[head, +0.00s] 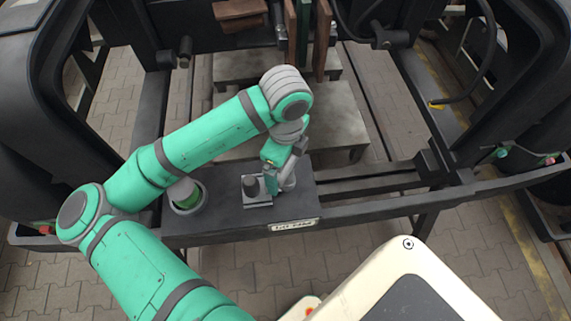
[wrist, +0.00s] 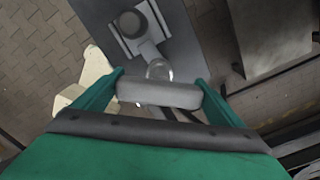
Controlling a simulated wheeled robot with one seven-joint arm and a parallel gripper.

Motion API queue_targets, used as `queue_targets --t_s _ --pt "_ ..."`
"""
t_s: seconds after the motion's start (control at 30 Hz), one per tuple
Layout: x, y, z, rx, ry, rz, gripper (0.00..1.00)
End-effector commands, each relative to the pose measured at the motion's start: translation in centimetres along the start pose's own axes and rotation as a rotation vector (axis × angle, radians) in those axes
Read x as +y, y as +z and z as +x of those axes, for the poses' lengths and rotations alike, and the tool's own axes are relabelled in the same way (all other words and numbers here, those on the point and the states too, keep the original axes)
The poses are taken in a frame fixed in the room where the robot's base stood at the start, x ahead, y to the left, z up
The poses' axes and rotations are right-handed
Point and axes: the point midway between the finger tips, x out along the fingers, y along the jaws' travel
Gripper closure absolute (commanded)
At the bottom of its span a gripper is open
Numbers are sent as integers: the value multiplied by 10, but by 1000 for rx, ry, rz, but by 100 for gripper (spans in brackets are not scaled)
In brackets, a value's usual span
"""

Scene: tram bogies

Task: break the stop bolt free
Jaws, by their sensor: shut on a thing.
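My gripper (head: 278,170) is low over the dark beam plate, and in the wrist view its two green fingers (wrist: 160,88) are shut on the ends of a grey rounded bar (wrist: 160,96). A round silver piece (wrist: 158,70) is just beyond the bar, and a grey arm runs from there to a small grey block. A dark round bolt head (head: 250,181), probably the stop bolt, stands on this block (head: 262,201); it also shows in the wrist view (wrist: 130,22). My fingers partly hide the joint between bar and bolt in the head view.
A cup-like holder with a green and white item (head: 186,195) stands left of the block on the plate (head: 230,221). A small label (head: 294,226) is on its front edge. Dark frame rails and upright plates (head: 305,35) stand behind. Paved floor lies below.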

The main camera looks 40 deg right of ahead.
Motion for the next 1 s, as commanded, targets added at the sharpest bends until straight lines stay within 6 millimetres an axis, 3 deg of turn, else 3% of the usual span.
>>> queue_targets --t_s 1.0 --pt "2 -1 0 0 3 -616 45"
